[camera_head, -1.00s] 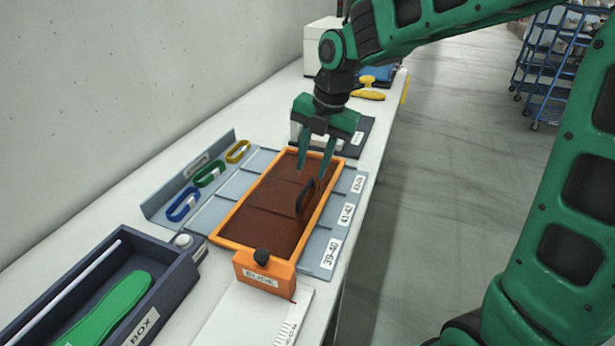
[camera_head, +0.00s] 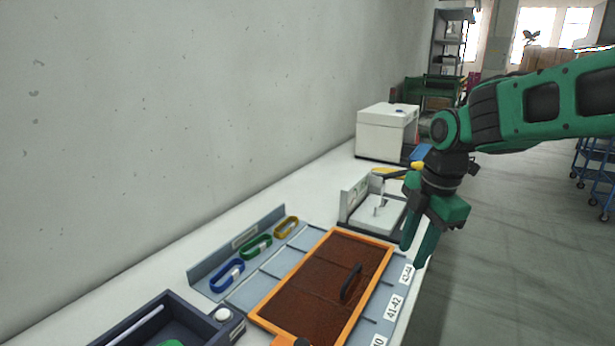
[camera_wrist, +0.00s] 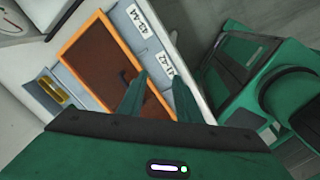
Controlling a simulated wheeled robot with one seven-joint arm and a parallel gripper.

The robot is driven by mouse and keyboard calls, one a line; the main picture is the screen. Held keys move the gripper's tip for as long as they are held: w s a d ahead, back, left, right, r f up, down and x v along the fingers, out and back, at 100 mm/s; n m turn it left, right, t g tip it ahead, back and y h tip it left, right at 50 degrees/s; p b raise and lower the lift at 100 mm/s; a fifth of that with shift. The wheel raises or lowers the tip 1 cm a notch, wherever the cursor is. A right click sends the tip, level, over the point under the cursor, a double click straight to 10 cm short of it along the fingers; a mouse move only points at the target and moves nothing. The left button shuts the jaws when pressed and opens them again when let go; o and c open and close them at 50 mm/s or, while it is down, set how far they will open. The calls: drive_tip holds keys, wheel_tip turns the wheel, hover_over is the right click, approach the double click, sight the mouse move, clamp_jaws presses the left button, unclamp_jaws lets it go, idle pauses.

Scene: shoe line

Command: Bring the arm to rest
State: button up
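My gripper (camera_head: 418,245) hangs over the right edge of the bench, just right of the orange-framed brown panel (camera_head: 318,290). Its two green fingers are spread apart with nothing between them. In the wrist view the fingers (camera_wrist: 158,98) also stand apart and empty. The brown panel, with a dark handle (camera_head: 351,284) on it, lies on the grey sorting board. It also shows in the wrist view (camera_wrist: 98,60).
Blue, green and yellow bands (camera_head: 257,247) lie along the board's left side. A dark box (camera_head: 170,318) is at the front left. A white device (camera_head: 378,212) and a white case (camera_head: 386,132) stand farther back. The aisle floor (camera_head: 500,270) at right is clear.

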drive_tip(key=s+d+f+m, duration=0.3)
drive_tip(key=s+d+m, duration=0.5)
drive_tip(key=s+m, duration=0.3)
drive_tip(key=s+d+f+m+g, duration=0.1)
drive_tip(key=s+d+f+m, duration=0.1)
drive_tip(key=s+d+m, duration=0.6)
drive_tip(key=s+m, duration=0.4)
drive_tip(key=m, duration=0.4)
drive_tip(key=shift+s+d+f+h, duration=0.3)
drive_tip(key=shift+d+f+h, duration=0.1)
drive_tip(key=shift+s, duration=0.1)
